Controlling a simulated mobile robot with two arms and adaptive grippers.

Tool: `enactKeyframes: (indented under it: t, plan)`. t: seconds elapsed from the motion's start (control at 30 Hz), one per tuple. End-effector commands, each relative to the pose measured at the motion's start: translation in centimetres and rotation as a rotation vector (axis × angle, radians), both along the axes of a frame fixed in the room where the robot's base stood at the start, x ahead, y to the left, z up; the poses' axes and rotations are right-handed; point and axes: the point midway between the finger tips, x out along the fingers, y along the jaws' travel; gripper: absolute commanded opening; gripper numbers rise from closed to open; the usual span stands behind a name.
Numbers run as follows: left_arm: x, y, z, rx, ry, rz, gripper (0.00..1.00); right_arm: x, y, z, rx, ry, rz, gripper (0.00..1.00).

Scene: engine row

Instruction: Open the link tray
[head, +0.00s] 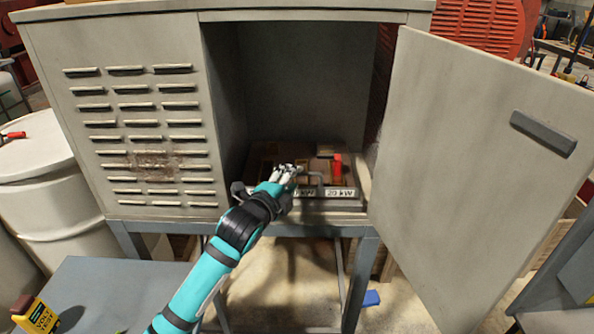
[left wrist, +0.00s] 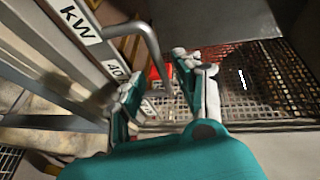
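The link tray (head: 358,194) sits low inside the open grey cabinet, its front near the cabinet's lower edge. It has white labels on its front and a grey bar handle (head: 316,176), which also shows in the left wrist view (left wrist: 152,45). My left gripper (head: 287,172) reaches in at the tray front, beside the handle in the head view. In the left wrist view the fingers (left wrist: 160,92) are apart, and the handle's bar passes between them or just beyond; contact cannot be told. My right gripper is not in view.
A red piece (head: 337,164) stands up in the tray. The cabinet door (head: 470,150) hangs open on the right. A grey-blue table (head: 120,290) with a yellow tester (head: 37,314) is at the lower left. A white drum (head: 40,180) stands left.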

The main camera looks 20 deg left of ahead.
Motion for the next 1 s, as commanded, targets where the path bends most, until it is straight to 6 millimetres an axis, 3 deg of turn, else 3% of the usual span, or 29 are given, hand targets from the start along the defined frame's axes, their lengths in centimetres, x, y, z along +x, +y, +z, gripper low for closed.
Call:
enactKeyframes:
  t: [0.23, 0.63, 0.9, 1.0]
  plan:
    - [3.2, -0.4, -0.5, -0.001, 0.000, -0.001, 0.34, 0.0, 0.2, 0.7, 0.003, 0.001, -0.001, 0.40]
    - [3.8, -0.5, -0.7, 0.000, 0.000, -0.001, 0.34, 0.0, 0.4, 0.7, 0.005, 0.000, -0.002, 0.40]
    - [3.8, -0.5, -0.7, 0.000, 0.000, -0.001, 0.00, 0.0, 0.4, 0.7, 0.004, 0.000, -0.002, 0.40]
    - [3.8, -0.5, -0.8, 0.000, 0.001, -0.001, 0.00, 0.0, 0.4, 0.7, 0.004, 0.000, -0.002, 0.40]
